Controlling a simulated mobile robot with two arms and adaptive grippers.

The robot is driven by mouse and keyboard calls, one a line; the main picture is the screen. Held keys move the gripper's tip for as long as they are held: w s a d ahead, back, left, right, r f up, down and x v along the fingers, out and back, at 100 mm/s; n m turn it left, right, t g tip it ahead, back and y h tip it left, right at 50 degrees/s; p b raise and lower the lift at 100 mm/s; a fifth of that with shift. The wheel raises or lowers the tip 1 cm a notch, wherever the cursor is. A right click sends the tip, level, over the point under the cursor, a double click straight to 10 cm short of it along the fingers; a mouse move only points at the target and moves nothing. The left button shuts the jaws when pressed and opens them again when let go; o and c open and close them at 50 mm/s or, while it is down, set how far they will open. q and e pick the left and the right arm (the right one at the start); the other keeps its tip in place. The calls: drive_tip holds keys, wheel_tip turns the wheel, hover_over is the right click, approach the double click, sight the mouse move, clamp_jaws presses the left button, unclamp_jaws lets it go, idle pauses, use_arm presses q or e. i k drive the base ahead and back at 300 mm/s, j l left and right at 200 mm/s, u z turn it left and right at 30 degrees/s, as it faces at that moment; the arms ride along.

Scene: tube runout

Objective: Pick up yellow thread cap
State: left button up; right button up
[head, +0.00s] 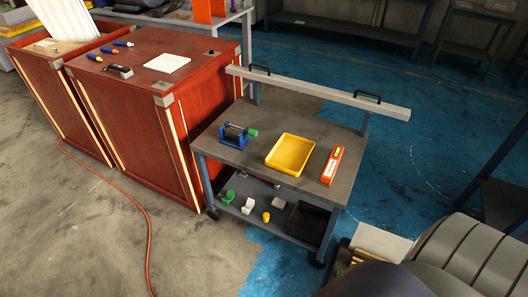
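A small yellow cap (266,217) stands on the lower shelf of the cart, near its front edge. A white block (248,206) is to its left and a green piece (228,197) is farther left. A grey block (278,204) lies just behind the cap to the right. The cap is small in this view, so its thread cannot be made out. Neither of my grippers shows in the head view.
The cart top (238,159) carries a tube in a blue stand (234,136), a yellow tray (290,154) and a red level (332,165). A black bin (308,222) fills the lower shelf's right end. Red crates (140,125) stand left. An orange cable (128,200) crosses the floor.

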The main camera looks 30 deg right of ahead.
sight(266, 217)
drive_tip(key=z, duration=1.1)
